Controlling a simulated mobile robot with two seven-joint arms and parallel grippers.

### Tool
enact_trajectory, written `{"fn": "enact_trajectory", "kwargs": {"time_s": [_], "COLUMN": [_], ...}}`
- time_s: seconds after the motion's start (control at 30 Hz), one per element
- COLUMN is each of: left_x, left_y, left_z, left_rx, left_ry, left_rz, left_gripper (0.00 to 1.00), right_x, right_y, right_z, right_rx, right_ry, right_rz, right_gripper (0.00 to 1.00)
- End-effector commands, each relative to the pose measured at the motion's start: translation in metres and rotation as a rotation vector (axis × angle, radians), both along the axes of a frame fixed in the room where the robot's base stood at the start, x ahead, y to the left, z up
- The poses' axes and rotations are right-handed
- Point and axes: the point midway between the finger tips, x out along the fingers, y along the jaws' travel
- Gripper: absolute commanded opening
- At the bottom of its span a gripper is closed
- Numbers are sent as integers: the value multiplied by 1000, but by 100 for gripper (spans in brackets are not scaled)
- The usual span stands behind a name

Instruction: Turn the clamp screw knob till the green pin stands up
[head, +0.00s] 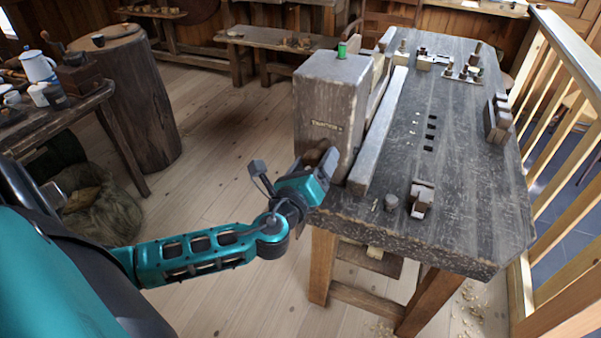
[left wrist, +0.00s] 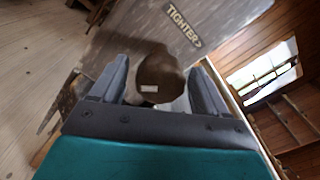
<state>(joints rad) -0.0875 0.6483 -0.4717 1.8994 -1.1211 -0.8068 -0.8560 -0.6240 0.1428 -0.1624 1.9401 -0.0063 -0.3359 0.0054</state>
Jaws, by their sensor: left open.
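In the head view the gripper partly hides the knob. The green pin (head: 341,50) shows upright on top of the block. My right gripper is not in view.
The block stands at the left end of a worn workbench (head: 455,200). A pale wooden railing (head: 560,120) runs along the right. Floor left of the bench is free.

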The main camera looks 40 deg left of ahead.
Motion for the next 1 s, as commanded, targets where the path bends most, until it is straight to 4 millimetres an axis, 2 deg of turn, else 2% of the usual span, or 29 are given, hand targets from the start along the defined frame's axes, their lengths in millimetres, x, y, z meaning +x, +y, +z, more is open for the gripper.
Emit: {"fn": "enact_trajectory", "kwargs": {"time_s": [0.3,0.5,0.7,1.0], "left_x": [-65,-96,-110,-112], "left_y": [-15,-23,-26,-27], "left_z": [-2,-2,-1,0], "left_rx": [-2,-1,-1,-1], "left_ry": [5,5,4,3], "left_rz": [0,0,0,0], "left_gripper": [75,75,75,75], "right_x": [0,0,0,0], "right_y": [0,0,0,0], "right_z": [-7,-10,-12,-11], "right_rx": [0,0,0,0], "right_ry": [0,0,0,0], "right_rz": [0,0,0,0], "right_gripper": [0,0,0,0]}}
